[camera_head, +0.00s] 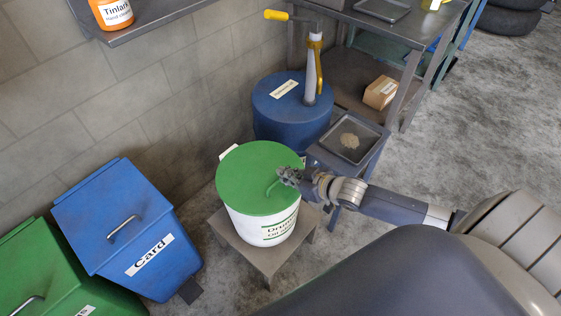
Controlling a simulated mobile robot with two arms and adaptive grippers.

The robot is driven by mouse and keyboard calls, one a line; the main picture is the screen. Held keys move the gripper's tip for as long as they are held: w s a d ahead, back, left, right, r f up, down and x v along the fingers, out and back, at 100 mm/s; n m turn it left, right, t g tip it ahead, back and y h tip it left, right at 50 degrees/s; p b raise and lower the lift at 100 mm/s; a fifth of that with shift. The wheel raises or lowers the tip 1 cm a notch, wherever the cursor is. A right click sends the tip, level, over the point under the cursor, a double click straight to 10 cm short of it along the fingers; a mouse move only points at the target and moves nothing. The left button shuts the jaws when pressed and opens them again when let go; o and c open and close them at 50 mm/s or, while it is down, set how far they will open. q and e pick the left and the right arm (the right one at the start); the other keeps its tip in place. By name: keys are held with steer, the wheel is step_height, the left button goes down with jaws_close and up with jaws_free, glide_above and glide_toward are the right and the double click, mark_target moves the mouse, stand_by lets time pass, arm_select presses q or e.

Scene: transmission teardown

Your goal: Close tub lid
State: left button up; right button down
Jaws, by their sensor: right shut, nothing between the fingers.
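The tub (263,228) is a white round container with a green label band. It stands on a small grey stool in the middle of the view. Its flat green lid (255,172) lies over the top and looks level, covering the opening. My right gripper (284,176) is over the lid's right edge, close to the handle. It is shut with nothing in it. I cannot tell whether it touches the lid. My left gripper is not in view.
A blue drum (285,115) with a pump stands behind the tub. A metal tray (350,138) sits on a blue stand at its right. Blue (125,225) and green (50,270) bins stand at the left. Grey floor (455,135) is open at the right.

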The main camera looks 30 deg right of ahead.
mark_target(288, 191)
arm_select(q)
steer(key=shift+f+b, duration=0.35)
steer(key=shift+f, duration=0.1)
arm_select(e)
steer(key=shift+s+d+f, duration=0.1)
steer(key=shift+s+f, duration=0.1)
steer(key=shift+f, duration=0.65)
steer(key=shift+s+d+f, duration=0.1)
steer(key=shift+s+f, duration=0.05)
steer(key=shift+f, duration=0.65)
